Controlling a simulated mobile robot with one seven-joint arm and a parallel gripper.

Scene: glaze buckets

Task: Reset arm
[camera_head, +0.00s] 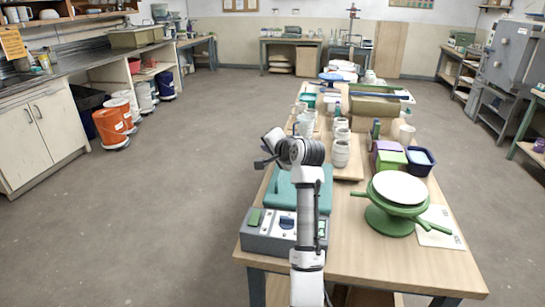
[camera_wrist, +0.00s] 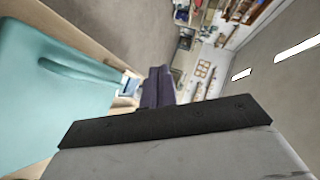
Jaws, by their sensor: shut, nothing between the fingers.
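My arm rises at the near left edge of the wooden table, bent at its top. My gripper (camera_head: 263,163) points to the left, out past the table's left edge and above the floor. In the wrist view my dark gripper fingers (camera_wrist: 158,88) show together at the middle, with nothing between them. The fingertips are small and partly hidden by my wrist in the head view.
A teal case (camera_head: 283,190) and a grey control box (camera_head: 270,233) lie close beside my arm. A green banding wheel (camera_head: 390,222), white jars (camera_head: 340,153) and bins crowd the table (camera_head: 350,248). Orange buckets (camera_head: 110,127) stand left. The floor between is clear.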

